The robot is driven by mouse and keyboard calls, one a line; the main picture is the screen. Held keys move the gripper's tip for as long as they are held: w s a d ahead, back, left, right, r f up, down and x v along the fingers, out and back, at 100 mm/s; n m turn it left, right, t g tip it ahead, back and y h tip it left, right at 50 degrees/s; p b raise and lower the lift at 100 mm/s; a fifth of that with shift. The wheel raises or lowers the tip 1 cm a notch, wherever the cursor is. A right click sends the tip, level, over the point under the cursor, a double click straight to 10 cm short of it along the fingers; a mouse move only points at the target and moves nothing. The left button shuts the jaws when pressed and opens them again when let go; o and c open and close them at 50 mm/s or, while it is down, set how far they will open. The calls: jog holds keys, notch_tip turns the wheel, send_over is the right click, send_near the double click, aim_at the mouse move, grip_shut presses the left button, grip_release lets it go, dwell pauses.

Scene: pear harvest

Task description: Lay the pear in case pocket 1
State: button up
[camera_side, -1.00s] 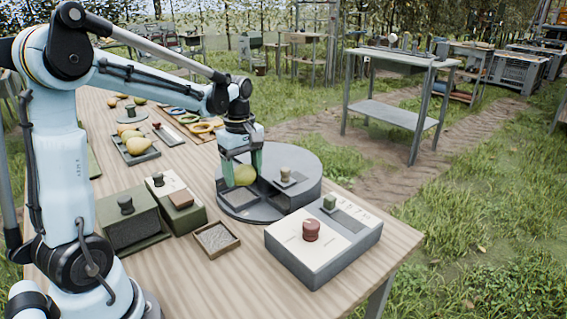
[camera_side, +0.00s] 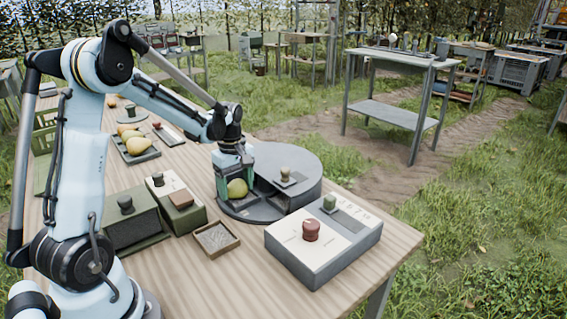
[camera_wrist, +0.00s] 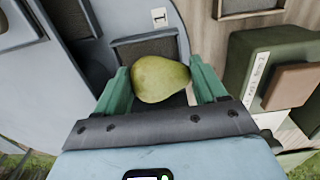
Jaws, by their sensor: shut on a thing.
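My gripper (camera_side: 235,186) has green fingers shut on a yellow-green pear (camera_side: 237,188). In the wrist view, the pear (camera_wrist: 160,78) lies across between the two fingers of my gripper (camera_wrist: 162,82). The round grey case (camera_side: 285,155) has an open cut-out on its near side, and the pear is low over that part. In the wrist view, pocket 1 (camera_wrist: 145,46) is a dark lined recess beside a white label reading 1 (camera_wrist: 159,17). The pear covers part of this pocket. I cannot tell whether the pear touches its floor.
A knob (camera_side: 285,174) stands on the case. A control box with a red button (camera_side: 311,230) is at front right. A green box (camera_side: 133,220) and a small open tray (camera_side: 215,238) are at left and front. More pears (camera_side: 136,144) lie in a tray behind.

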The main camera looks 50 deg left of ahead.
aim_at(236, 183)
jog(key=shift+f, duration=0.2)
jog(key=o, duration=1.1)
jog(key=shift+r, duration=0.15)
notch_tip(236, 183, up, 12)
jog(key=f, duration=0.1)
jog(key=shift+s+d+f+m+t, duration=0.2)
jog(key=shift+s+d+m+t, duration=1)
jog(key=shift+d+m, duration=1.9)
jog(key=shift+s+d+f+m+t, duration=0.15)
jog(key=shift+s+d+m+t, duration=1.05)
jog(key=shift+d+m, duration=1.9)
jog(key=shift+s+d+f+m+t, duration=0.2)
jog(key=shift+s+d+m+t, duration=0.95)
jog(key=shift+d+m, duration=1.95)
jog(key=shift+d+n, duration=0.25)
jog(key=shift+n, duration=0.05)
